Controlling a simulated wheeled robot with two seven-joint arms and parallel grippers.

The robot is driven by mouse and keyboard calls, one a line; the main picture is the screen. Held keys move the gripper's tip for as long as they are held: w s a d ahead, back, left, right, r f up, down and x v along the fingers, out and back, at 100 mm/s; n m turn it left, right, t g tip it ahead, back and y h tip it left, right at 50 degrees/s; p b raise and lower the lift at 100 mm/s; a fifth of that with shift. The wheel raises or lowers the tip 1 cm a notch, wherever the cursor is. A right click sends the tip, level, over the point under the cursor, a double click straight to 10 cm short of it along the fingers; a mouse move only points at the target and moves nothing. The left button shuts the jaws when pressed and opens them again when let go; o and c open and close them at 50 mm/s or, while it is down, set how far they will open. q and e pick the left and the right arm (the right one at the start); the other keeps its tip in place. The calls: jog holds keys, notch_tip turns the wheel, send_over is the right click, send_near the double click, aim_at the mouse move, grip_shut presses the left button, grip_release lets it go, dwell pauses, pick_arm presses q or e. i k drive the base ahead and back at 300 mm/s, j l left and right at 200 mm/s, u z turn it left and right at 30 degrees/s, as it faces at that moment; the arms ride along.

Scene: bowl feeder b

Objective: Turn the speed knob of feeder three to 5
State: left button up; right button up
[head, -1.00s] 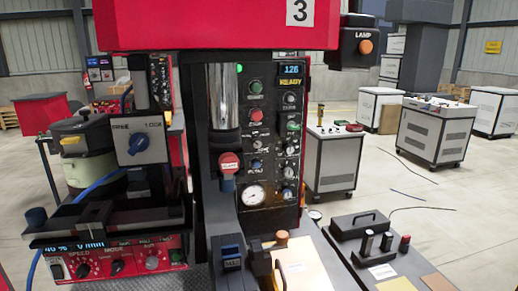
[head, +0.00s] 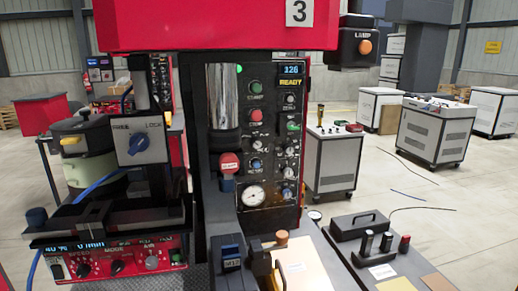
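A machine with a red head bears a white plate marked 3 (head: 299,12). At its lower left is a red control box (head: 185,242) with a lit display (head: 75,246) that seems to read 40 % and 0 /min. Below the display, a black speed knob (head: 83,270) sits under the word SPEED. Its pointer setting is too small to read. A mode knob (head: 116,267) and a further knob (head: 151,263) sit to its right. Neither of my grippers is in view, and nothing touches the speed knob.
A blue FREE/LOCK knob (head: 138,144) and a dark plate (head: 110,222) stand above the control box. A black panel (head: 270,215) with several knobs and a gauge is right of it. A bench with handles (head: 361,223) is at the lower right. Grey cabinets stand behind on open floor.

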aim_at(83, 271)
jog(key=u, duration=1.2)
